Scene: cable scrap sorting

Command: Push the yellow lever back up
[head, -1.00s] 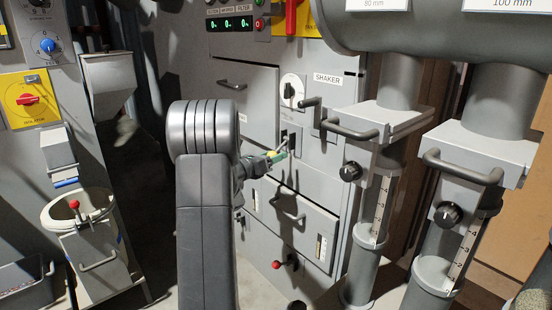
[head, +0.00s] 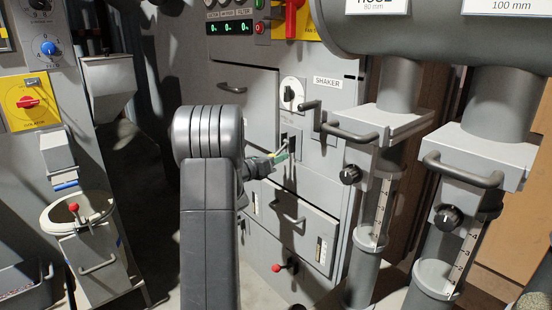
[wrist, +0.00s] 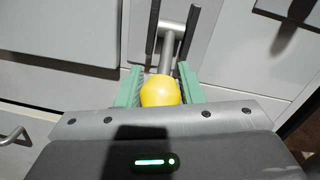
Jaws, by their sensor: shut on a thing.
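The yellow lever has a round yellow knob (wrist: 160,92) on a grey metal rod (wrist: 169,50), which runs into a slot in the grey cabinet front. My gripper (wrist: 160,90) has its green fingers on both sides of the knob and is shut on it. In the head view my gripper (head: 280,157) is just in front of the dark slot plate (head: 290,143), below the black-and-white rotary switch. There the knob is mostly hidden by the fingers.
A drawer handle (head: 288,211) and a red-knobbed lever (head: 277,267) are below. Hose pipes with gate handles crowd the right.

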